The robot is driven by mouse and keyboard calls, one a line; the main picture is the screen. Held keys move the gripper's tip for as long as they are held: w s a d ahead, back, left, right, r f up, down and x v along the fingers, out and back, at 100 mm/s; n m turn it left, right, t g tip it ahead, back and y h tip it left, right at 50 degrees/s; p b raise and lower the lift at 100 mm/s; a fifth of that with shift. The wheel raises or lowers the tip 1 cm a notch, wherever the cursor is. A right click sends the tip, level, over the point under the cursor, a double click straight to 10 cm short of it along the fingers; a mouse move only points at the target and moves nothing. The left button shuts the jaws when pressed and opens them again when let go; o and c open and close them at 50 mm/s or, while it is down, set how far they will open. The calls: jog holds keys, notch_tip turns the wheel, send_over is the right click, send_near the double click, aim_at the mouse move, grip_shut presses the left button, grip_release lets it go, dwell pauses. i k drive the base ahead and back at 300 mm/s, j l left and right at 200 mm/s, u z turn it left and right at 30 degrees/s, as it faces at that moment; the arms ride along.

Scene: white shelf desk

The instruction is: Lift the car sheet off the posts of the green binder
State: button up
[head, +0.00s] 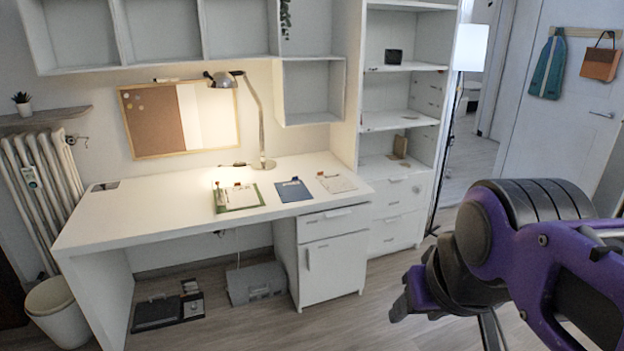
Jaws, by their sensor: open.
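The green binder (240,208) lies open on the white desk, right of the desk's middle. A pale sheet (241,197) lies on it, with small clips or posts at its far edge. The print on the sheet is too small to tell whether it is the car sheet. My gripper (400,306) is at the lower right, in front of the desk and well apart from the binder. It is open and no object shows in it. Its fingertips are small and partly hidden by my purple arm.
A blue binder (293,191) and a pale clipped board (337,183) lie to the right of the green binder. A lamp (262,163) stands behind it. The left desk top is mostly clear. A cabinet (334,267) stands below the right side.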

aim_at(239, 196)
jog(key=i+j+z, duration=0.5)
jog(key=j, duration=0.2)
jog(key=i+j+z, duration=0.15)
jog(key=j, duration=0.25)
jog(key=j+z, duration=0.1)
jog(key=j, duration=0.25)
jog(key=i+j, duration=0.15)
jog(key=j, duration=0.25)
jog(key=i+j, duration=0.15)
jog(key=j, duration=0.25)
jog(key=i+j, duration=0.15)
jog(key=j, duration=0.2)
jog(key=i+j+z, duration=0.1)
jog(key=j, duration=0.3)
jog(key=i+j, duration=0.15)
jog(key=j, duration=0.25)
jog(key=i+j, duration=0.15)
jog(key=j, duration=0.25)
